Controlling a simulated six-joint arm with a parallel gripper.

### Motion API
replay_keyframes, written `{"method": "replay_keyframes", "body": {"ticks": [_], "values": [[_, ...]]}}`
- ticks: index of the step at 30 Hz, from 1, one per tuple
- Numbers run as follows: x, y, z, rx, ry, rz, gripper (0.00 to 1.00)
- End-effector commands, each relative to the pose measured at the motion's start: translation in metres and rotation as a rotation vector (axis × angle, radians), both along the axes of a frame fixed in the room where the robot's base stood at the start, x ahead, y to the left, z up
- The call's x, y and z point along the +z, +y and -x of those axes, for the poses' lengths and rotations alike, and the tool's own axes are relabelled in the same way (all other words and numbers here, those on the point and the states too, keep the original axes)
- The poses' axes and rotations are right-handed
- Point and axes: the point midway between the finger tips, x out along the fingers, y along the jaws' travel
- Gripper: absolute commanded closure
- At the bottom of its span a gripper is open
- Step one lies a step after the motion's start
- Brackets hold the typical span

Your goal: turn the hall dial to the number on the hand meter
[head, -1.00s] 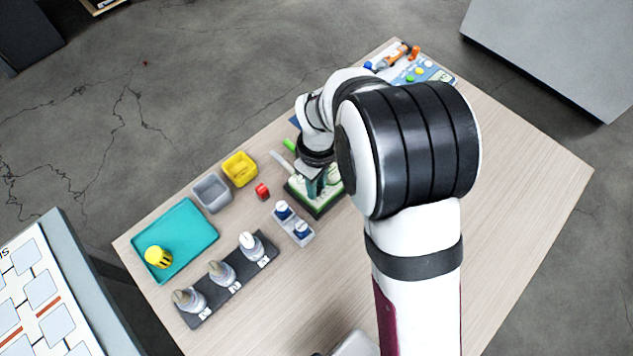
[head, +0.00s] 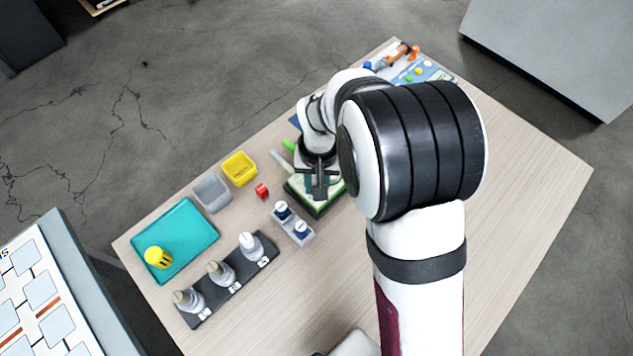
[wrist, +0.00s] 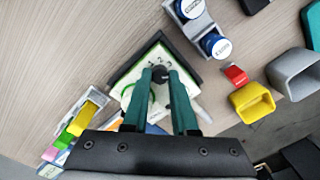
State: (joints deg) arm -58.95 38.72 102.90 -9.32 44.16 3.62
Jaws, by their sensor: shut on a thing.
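The hall dial (wrist: 128,81) is a white and green plate on a dark base, with the numbers 1, 2 and 3 beside a dark round knob (wrist: 160,73). It also shows in the head view (head: 322,207), partly covered by my gripper. My gripper (wrist: 161,78) has its two teal fingers shut on the knob, one on each side. It points down over the dial in the head view (head: 320,192). Which number the knob points to I cannot tell. I cannot make out a hand meter reading; a light blue panel (head: 430,70) with coloured dots lies at the table's far end, partly behind my arm.
Left of the dial stand a small red block (head: 262,191), a yellow bin (head: 239,168) and a grey bin (head: 212,193). Blue-topped bottles sit in a grey holder (head: 296,229) nearby. A teal tray (head: 190,232) and a dark bottle rack (head: 238,284) are further left.

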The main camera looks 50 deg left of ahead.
Motion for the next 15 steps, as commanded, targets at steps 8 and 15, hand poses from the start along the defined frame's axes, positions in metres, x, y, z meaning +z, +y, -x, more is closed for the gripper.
{"method": "replay_keyframes", "body": {"ticks": [8,15], "values": [[0.0001,-0.0002,0.0001,-0.260,-0.001,-0.001,1.00],[0.0000,-0.0005,0.0002,-0.482,0.000,0.000,1.00]]}}
